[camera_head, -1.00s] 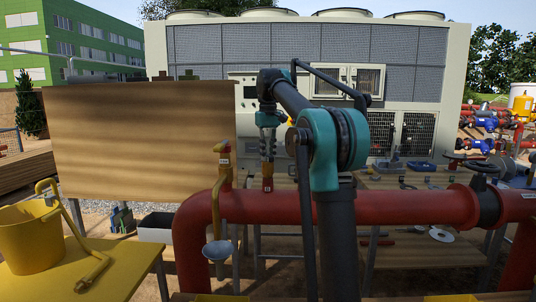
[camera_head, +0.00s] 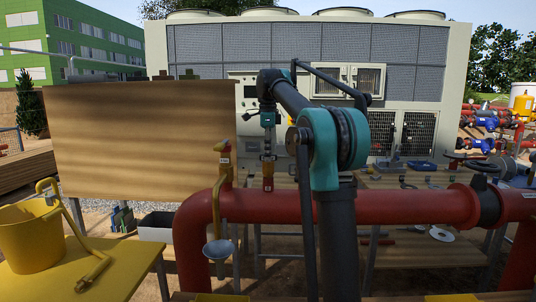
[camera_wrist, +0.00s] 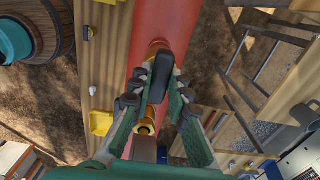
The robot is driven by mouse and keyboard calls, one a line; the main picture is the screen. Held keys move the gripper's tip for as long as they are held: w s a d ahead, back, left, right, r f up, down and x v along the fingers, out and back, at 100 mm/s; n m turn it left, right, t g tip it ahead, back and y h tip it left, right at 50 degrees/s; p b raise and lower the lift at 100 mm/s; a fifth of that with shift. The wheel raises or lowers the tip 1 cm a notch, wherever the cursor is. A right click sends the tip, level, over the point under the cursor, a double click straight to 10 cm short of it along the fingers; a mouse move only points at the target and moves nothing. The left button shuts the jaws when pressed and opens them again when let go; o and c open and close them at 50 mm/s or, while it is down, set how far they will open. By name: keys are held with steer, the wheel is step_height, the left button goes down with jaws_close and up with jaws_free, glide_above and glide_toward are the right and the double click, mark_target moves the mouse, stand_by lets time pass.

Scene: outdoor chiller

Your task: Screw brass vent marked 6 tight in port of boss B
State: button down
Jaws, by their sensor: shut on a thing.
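In the head view my gripper (camera_head: 268,160) points straight down over a short red boss (camera_head: 268,184) with a small pale label, on top of the thick red pipe (camera_head: 400,207). The label is too small to read. In the wrist view my gripper (camera_wrist: 160,85) is shut around a dark, rounded piece (camera_wrist: 157,82), which I take to be the top of the vent. Its mark does not show, and its lower end and the port are hidden from me. The red pipe (camera_wrist: 142,25) runs beneath the fingers.
A yellow bucket (camera_head: 30,240) stands on a yellow table (camera_head: 130,272). A wooden panel (camera_head: 140,150) rises behind at left. Benches with tools stand behind the pipe.

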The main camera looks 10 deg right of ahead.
steer(key=m, duration=0.6)
steer(key=shift+f+m, duration=0.15)
steer(key=shift+m, duration=0.25)
steer(key=c, duration=1.4)
jaws_free()
steer(key=shift+o, duration=0.2)
steer(key=shift+o, duration=0.3)
